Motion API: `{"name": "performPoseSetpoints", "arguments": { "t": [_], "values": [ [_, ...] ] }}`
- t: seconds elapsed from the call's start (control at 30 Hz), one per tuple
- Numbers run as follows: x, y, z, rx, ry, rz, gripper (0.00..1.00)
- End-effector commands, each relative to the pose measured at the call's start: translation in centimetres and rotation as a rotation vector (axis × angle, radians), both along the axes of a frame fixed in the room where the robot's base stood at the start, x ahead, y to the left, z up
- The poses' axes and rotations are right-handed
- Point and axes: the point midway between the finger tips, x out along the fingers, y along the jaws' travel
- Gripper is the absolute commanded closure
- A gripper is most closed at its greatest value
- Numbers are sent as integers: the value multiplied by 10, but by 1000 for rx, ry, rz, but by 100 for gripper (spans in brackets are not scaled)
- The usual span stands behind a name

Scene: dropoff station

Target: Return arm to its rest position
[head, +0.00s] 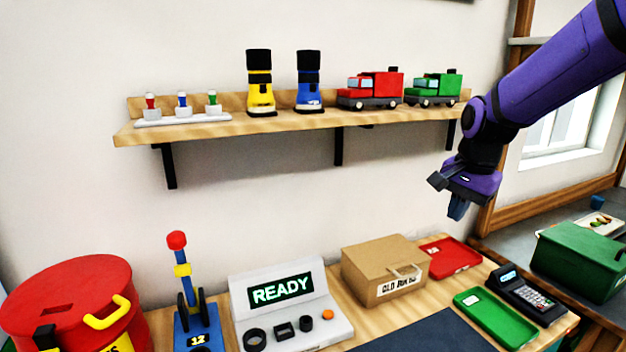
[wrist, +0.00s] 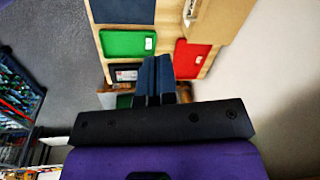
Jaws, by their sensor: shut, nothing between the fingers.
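My purple arm enters the head view from the upper right and bends down at the wrist. My gripper (head: 458,207) hangs in the air in front of the wall, to the right of and above the cardboard box, clear of the table and shelf. Its dark blue fingers (wrist: 153,78) are together and empty in the wrist view. Below them in that view lie a green tray (wrist: 127,43) and a red tray (wrist: 190,58) on the wooden table. The fingers touch nothing that I can see.
On the table stand a cardboard box (head: 378,270), a READY console (head: 290,325) and a card terminal (head: 530,295). A green box (head: 585,260) is at the right, near the window frame.

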Motion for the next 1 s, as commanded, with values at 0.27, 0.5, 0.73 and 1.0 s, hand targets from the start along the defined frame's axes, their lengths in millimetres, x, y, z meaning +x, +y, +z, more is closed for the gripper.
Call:
{"name": "performPoseSetpoints", "arguments": {
  "t": [0.27, 0.5, 0.73, 1.0],
  "values": [
    [-77, -10, 48, -37, -122, 260, 100],
    [-143, -15, 70, -116, -220, 481, 100],
    [-202, -17, 75, -226, -295, 677, 100],
    [-238, -18, 70, -317, -329, 806, 100]
  ]
}}
